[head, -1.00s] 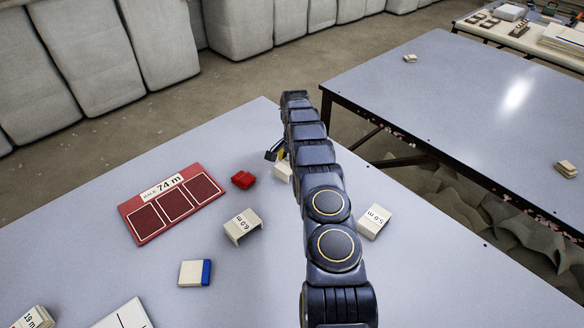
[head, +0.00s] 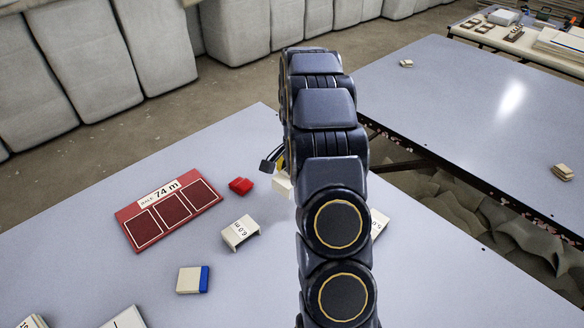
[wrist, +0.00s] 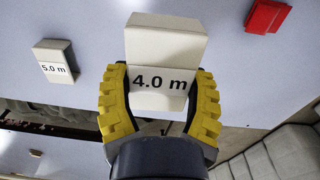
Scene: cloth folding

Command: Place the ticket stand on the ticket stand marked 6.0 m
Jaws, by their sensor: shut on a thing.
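My gripper (wrist: 160,108) is shut on a white ticket stand marked 4.0 m (wrist: 165,50), with yellow ridged fingers on both its sides in the wrist view. In the head view that stand (head: 282,184) shows small beside my arm, which hides most of the gripper. I cannot tell whether it touches the table. The white ticket stand marked 6.0 m (head: 240,232) stands on the table to the lower left of the gripper. The stand marked 5.0 m (wrist: 55,61) is at the left of the wrist view; my arm partly covers it in the head view (head: 379,222).
A red block (head: 240,186) lies left of the held stand. A red board marked 74 m (head: 137,238), a white and blue block (head: 192,279) and other pale pieces lie further left on the table (head: 220,300). A second table (head: 440,110) stands to the right.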

